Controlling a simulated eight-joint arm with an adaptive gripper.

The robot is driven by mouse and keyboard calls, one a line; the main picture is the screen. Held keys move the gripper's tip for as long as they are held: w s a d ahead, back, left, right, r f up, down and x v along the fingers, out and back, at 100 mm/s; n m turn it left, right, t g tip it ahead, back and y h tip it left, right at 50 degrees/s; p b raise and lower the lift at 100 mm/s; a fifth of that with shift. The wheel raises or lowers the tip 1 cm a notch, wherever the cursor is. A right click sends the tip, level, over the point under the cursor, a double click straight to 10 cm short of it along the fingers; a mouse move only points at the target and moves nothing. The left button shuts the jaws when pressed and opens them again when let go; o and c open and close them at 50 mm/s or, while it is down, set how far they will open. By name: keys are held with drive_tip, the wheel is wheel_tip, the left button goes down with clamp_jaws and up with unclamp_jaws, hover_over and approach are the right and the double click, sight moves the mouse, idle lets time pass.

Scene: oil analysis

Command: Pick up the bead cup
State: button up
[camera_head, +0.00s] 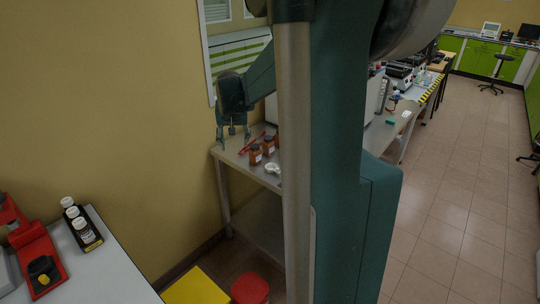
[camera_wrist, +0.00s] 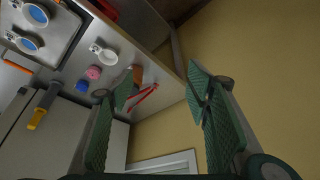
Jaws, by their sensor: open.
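My gripper (camera_head: 233,138) hangs at the left end of the steel bench (camera_head: 226,155) in the head view. In the wrist view my gripper (camera_wrist: 162,90) is open, its two green pads wide apart with nothing between them. Several small white cups lie left of the fingers there: two cups with blue inside (camera_wrist: 38,14) (camera_wrist: 27,43) on a tray, and a white cup (camera_wrist: 103,52) nearer the fingers. I cannot tell which is the bead cup. In the head view a small white object (camera_head: 273,168) sits by the bench's front edge, partly hidden by my arm.
Brown bottles (camera_head: 255,154) stand on the bench near a red tool (camera_head: 252,142); the red tool also shows in the wrist view (camera_wrist: 143,97). A pink round piece (camera_wrist: 93,72) and a blue one (camera_wrist: 82,86) lie near the white cup. A wall (camera_head: 120,110) is close on the left.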

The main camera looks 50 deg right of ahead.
drive_tip(key=d+f+m+g+p, duration=0.1)
drive_tip(key=d+f, duration=0.2)
drive_tip(key=d, duration=0.5)
drive_tip(key=d+f+m, duration=0.1)
drive_tip(key=d+f, duration=0.3)
drive_tip(key=d, duration=0.4)
drive_tip(key=m+g+p, duration=0.1)
drive_tip(key=m, duration=0.2)
approach(285, 155)
drive_tip(key=shift+a+f, duration=0.3)
drive_tip(key=shift+f, duration=0.05)
drive_tip(key=shift+f, duration=0.1)
drive_tip(key=shift+x, duration=1.2)
drive_tip(key=shift+s, duration=0.1)
drive_tip(key=shift+s+b+x, duration=0.15)
drive_tip(key=shift+b+x, duration=0.1)
drive_tip(key=shift+x, duration=1.05)
drive_tip(key=shift+s+b+x, duration=0.15)
drive_tip(key=shift+b+x, duration=0.1)
drive_tip(key=shift+x, duration=1.05)
drive_tip(key=shift+w, duration=0.15)
